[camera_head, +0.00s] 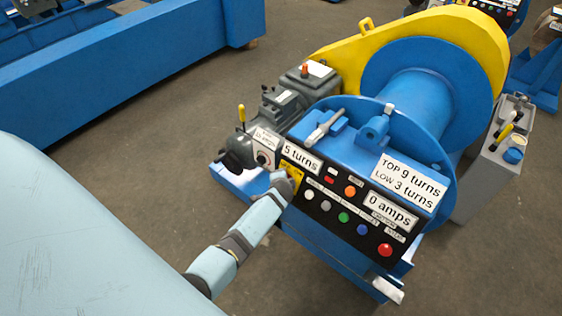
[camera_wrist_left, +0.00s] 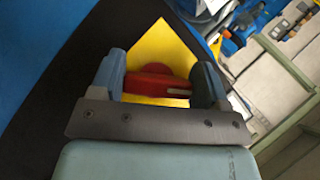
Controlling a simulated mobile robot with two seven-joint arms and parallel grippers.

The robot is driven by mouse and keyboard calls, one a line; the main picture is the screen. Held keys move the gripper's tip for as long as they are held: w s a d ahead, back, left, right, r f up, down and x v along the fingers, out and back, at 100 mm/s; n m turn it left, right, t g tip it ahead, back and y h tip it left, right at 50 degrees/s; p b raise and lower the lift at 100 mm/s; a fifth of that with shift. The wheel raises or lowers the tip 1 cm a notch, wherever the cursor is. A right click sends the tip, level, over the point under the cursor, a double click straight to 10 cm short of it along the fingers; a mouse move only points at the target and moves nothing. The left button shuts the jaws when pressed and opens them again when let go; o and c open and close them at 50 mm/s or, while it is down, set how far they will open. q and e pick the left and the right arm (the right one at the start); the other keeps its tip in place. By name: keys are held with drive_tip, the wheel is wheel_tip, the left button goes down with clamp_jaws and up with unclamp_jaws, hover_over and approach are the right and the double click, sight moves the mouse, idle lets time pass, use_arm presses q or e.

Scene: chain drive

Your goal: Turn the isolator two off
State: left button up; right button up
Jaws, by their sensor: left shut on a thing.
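A red rotary switch handle (camera_wrist_left: 158,84) on a yellow plate (camera_wrist_left: 166,52) fills the middle of the left wrist view. The handle lies across the picture, with a pale line on its right part. My left gripper (camera_wrist_left: 160,85) has one finger at each end of the handle and is shut on it. In the head view the yellow plate (camera_head: 291,171) is at the left end of the black control panel, and my left gripper (camera_head: 282,187) covers the handle. No readable number marks this switch as isolator two. My right gripper is out of view.
The black panel (camera_head: 325,207) carries several coloured buttons, including a red one (camera_head: 385,250), and white labels. A small dial (camera_head: 263,158) sits left of the yellow plate. A blue winch drum (camera_head: 412,90) and yellow guard (camera_head: 400,38) stand behind. The floor in front is clear.

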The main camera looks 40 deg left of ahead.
use_arm(q)
drive_tip(key=shift+n+g+h+p, duration=0.3)
drive_tip(key=shift+n+p, duration=0.3)
drive_tip(key=shift+p, duration=0.1)
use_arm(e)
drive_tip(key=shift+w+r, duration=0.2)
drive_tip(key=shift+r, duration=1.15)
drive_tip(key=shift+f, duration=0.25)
use_arm(q)
drive_tip(key=o, duration=0.9)
drive_tip(key=shift+o, duration=0.2)
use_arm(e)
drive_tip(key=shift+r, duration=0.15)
use_arm(q)
drive_tip(key=v, duration=0.7)
drive_tip(key=shift+s+r+p, duration=0.2)
drive_tip(key=shift+p, duration=0.2)
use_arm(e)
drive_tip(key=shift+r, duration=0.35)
use_arm(q)
drive_tip(key=shift+d, duration=0.1)
